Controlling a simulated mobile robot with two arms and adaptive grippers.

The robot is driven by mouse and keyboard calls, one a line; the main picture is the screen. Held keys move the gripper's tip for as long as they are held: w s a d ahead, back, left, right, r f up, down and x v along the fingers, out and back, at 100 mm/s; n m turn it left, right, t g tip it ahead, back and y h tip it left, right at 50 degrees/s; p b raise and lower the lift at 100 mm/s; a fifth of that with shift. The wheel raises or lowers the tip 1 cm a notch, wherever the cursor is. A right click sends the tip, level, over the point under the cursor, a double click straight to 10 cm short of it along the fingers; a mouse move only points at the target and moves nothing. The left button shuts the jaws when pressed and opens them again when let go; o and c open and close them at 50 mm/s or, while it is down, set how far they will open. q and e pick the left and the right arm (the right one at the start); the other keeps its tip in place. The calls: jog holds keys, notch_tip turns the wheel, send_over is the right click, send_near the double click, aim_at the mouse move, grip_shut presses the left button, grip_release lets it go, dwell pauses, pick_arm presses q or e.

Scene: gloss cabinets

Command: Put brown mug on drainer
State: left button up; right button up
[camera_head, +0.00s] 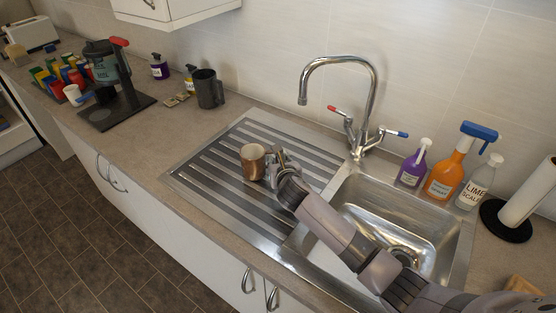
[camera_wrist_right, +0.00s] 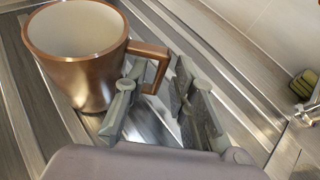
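The brown mug (camera_head: 253,162) is upright on the ribbed metal drainer (camera_head: 215,160), left of the sink. In the right wrist view, the mug (camera_wrist_right: 85,60) shows its pale inside and coppery outside, with its handle towards my gripper. My right gripper (camera_head: 278,160) is at the mug's right side, low over the drainer. In the wrist view, the fingers of this gripper (camera_wrist_right: 158,88) are apart, with the handle reaching into the gap between them. The fingers do not appear closed on it. My left gripper is not in view.
The sink basin (camera_head: 420,226) lies right of the drainer, with a tall chrome tap (camera_head: 369,95) behind. Spray bottles (camera_head: 447,172) and a paper roll (camera_head: 526,195) stand at the right. A dark grey mug (camera_head: 209,90) and coffee maker (camera_head: 112,90) stand on the left counter.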

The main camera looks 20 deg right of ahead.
jog(key=shift+r, duration=0.15)
jog(key=v, duration=1.2)
